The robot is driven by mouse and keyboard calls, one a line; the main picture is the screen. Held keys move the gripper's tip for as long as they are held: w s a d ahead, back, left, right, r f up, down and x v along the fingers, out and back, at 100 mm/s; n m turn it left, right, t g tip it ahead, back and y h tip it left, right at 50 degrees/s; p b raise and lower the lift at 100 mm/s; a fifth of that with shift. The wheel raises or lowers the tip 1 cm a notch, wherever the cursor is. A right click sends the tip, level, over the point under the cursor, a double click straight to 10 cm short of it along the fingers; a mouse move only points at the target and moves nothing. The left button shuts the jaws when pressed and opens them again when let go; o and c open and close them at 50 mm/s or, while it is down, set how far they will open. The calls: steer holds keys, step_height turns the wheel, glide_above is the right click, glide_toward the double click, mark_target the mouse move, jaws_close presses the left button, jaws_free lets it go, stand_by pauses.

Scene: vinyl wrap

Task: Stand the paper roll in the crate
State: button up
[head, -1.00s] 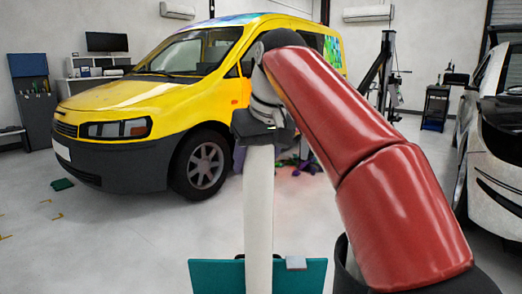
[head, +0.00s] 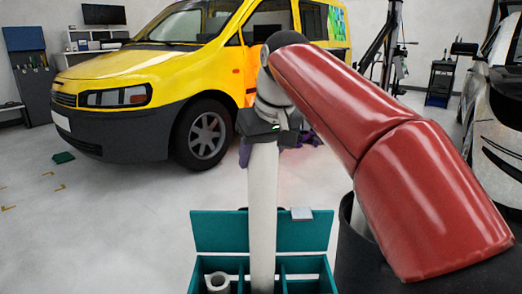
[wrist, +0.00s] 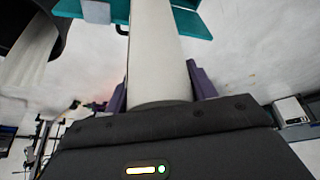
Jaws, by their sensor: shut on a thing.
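The paper roll (head: 262,205) is a long white tube, hanging about upright from my gripper (head: 262,143) in the head view. In the wrist view the purple fingers of my gripper (wrist: 160,90) are on both sides of the roll (wrist: 157,50), shut on its upper end. The teal crate (head: 210,232) has a tall back wall and several compartments, and shows at the bottom of the head view. The roll overlaps its middle part in the picture. The roll's lower end is out of view, so I cannot tell whether it is inside a compartment.
Another short pale roll (head: 217,281) stands in the crate's left compartment. A small grey-white piece (head: 302,213) is at the back wall's top edge. A yellow van (head: 160,90) stands behind, and a white car (head: 495,130) at the right.

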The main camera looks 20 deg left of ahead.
step_height(320, 180, down, 16)
steer(key=b, duration=1.1)
steer(key=shift+r, duration=0.2)
steer(key=shift+f+p, duration=0.25)
steer(key=shift+p, duration=0.05)
step_height(320, 180, down, 14)
steer(key=shift+r, duration=0.1)
steer(key=o, duration=1.5)
steer(key=shift+o, duration=0.2)
